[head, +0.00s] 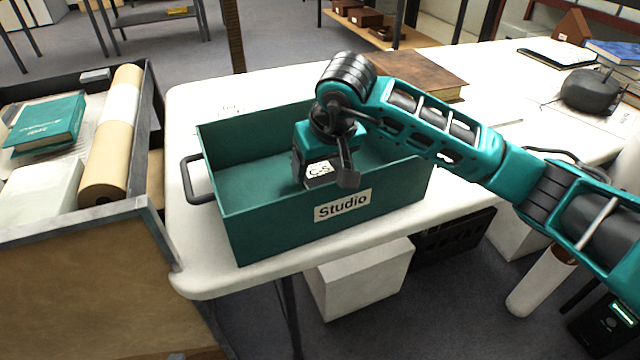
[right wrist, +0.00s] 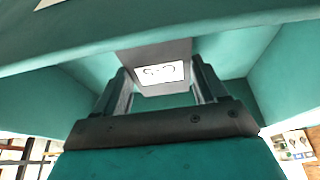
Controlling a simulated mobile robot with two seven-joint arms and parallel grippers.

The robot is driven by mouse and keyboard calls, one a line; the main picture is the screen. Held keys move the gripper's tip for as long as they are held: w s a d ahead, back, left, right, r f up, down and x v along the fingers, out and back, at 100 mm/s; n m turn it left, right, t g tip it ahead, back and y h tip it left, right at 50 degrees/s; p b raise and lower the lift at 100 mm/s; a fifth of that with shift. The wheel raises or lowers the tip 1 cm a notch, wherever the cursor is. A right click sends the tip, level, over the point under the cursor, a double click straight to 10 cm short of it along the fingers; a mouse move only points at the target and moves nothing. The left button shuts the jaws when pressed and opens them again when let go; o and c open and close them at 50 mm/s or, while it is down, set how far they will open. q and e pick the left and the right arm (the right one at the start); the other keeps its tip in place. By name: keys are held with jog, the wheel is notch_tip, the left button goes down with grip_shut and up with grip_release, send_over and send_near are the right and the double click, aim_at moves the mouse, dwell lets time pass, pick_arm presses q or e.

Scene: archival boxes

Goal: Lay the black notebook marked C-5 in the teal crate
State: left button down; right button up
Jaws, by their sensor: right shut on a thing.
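The teal crate (head: 262,228) stands on the white table with a "Studio" label on its front wall. My right gripper (head: 330,178) reaches down inside the crate, near its front wall. It is shut on the black notebook marked C-5 (head: 318,181), whose white label shows between the fingers. In the right wrist view the notebook (right wrist: 154,53) sits between the two fingers (right wrist: 165,85), with teal crate walls (right wrist: 285,70) around it. I cannot tell whether the notebook touches the crate floor. My left gripper is not in view.
A brown book (head: 418,72) lies behind the crate on the white table (head: 200,275). A black kettle-like object (head: 592,92) is at the right. A cart at the left holds a teal book (head: 48,124) and a paper roll (head: 108,140). A white box (head: 360,278) is below the table.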

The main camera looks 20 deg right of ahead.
aim_at(322, 175)
notch_tip(322, 175, down, 4)
jog(key=shift+f+b, duration=0.1)
jog(key=shift+b, duration=0.35)
jog(key=shift+f, duration=0.15)
jog(key=o, duration=1.1)
jog(key=shift+r, duration=0.55)
jog(key=p+v, duration=0.2)
jog(key=v, duration=0.9)
jog(key=shift+s, duration=0.2)
